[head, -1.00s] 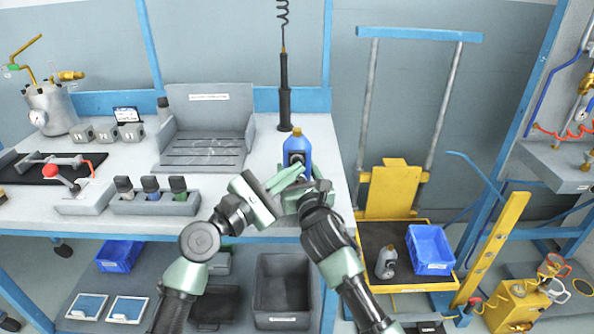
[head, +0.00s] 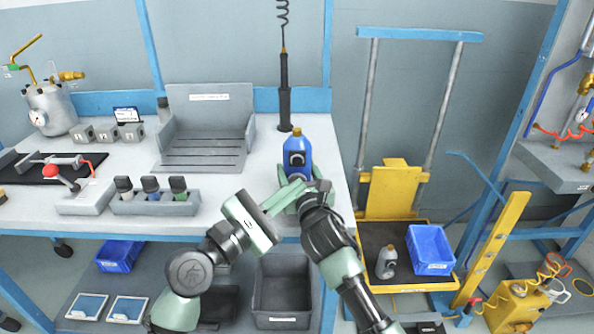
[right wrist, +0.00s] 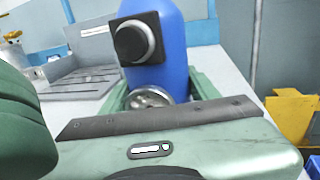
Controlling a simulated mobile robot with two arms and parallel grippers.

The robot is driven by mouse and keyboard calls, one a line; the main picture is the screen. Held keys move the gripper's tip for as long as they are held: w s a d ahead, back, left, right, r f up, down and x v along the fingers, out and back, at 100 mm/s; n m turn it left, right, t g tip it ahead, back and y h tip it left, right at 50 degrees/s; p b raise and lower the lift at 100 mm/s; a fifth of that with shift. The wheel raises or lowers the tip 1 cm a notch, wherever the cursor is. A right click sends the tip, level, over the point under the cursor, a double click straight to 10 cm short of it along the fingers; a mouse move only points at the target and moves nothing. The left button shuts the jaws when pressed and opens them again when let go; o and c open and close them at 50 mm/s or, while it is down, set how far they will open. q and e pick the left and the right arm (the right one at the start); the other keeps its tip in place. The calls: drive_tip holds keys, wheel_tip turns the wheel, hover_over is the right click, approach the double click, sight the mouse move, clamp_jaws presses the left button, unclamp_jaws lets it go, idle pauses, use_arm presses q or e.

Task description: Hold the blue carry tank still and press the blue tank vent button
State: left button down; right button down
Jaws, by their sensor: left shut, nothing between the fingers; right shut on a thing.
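The blue carry tank (head: 303,148) stands upright near the bench's front right edge, with a brass cap on top. A black block with a round grey-rimmed face (right wrist: 139,39) is on its front in the right wrist view. A silver round fitting (right wrist: 150,97) shows below it. I cannot tell which is the vent button. My right gripper (head: 298,183) is shut on the tank, low down, with green fingers on either side. My left gripper (head: 301,184) is shut and empty, its tips close to the tank's lower front. I cannot tell whether they touch.
A grey slotted tray (head: 205,150) and a bottle rack (head: 155,203) stand to the left on the bench. A black upright tool (head: 285,90) on a coiled cord is behind the tank. A yellow cart (head: 395,190) is to the right.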

drive_tip(key=shift+c, duration=1.5)
unclamp_jaws()
drive_tip(key=v, duration=1.1)
drive_tip(key=shift+s+d, duration=0.1)
drive_tip(key=shift+s, duration=0.45)
